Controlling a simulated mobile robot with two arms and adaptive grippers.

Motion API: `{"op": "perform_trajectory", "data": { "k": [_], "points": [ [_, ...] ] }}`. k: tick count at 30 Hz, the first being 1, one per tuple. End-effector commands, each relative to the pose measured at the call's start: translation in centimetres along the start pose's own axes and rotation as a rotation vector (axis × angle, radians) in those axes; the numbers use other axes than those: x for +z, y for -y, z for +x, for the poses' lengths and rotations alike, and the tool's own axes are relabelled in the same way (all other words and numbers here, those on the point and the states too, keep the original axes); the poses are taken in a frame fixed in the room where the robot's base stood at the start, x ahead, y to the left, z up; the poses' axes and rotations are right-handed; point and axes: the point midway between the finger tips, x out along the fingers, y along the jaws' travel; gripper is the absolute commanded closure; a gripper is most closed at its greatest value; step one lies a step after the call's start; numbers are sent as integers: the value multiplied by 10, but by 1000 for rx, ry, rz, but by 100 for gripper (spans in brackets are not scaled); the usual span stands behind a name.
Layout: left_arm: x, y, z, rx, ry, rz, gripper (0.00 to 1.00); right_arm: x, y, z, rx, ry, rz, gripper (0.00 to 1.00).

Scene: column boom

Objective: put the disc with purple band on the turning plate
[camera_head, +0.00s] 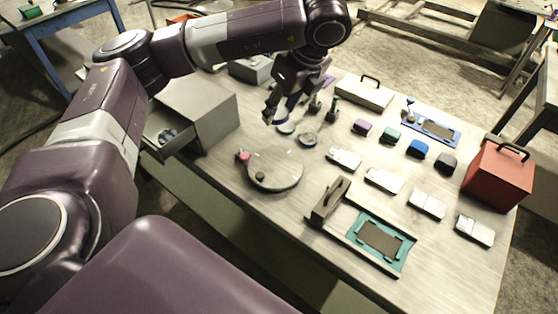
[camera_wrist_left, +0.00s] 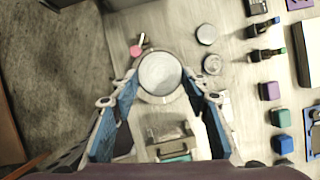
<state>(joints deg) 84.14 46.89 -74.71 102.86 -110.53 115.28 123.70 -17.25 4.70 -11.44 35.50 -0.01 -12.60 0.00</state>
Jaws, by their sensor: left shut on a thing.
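The disc with purple band (camera_head: 281,121) is in my left gripper (camera_head: 279,116), which is shut on it above the table. In the wrist view the disc's pale round top (camera_wrist_left: 160,72) shows between the two fingers (camera_wrist_left: 160,84). The turning plate (camera_head: 276,170) is a flat grey round plate with a small dark knob and a pink knob at its edge. It stands nearer than the gripper in the head view. In the wrist view the held disc covers most of the plate (camera_wrist_left: 160,98). My right gripper is not in view.
A grey cabinet (camera_head: 210,120) with an open drawer stands left. A brown handled block (camera_head: 330,200), teal tray (camera_head: 396,262), coloured blocks (camera_head: 391,134), small pale boxes (camera_head: 383,180) and a red toolbox (camera_head: 498,178) fill the right.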

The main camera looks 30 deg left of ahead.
Motion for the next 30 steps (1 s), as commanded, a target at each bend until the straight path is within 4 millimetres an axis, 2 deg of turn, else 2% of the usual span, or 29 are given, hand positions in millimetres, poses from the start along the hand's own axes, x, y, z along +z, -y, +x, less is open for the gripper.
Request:
{"op": "perform_trajectory", "data": {
  "k": [1, 13, 15, 30],
  "points": [
    [-6, -1, 12, 4, -3, 3, 94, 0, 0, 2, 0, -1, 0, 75],
    [-39, -2, 90, 4, -3, 4, 94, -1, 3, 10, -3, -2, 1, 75],
    [-42, -1, 100, 3, -1, 4, 94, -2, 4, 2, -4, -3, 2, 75],
    [-66, 0, 157, -1, -1, 4, 94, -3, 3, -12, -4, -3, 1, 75]
  ]
}}
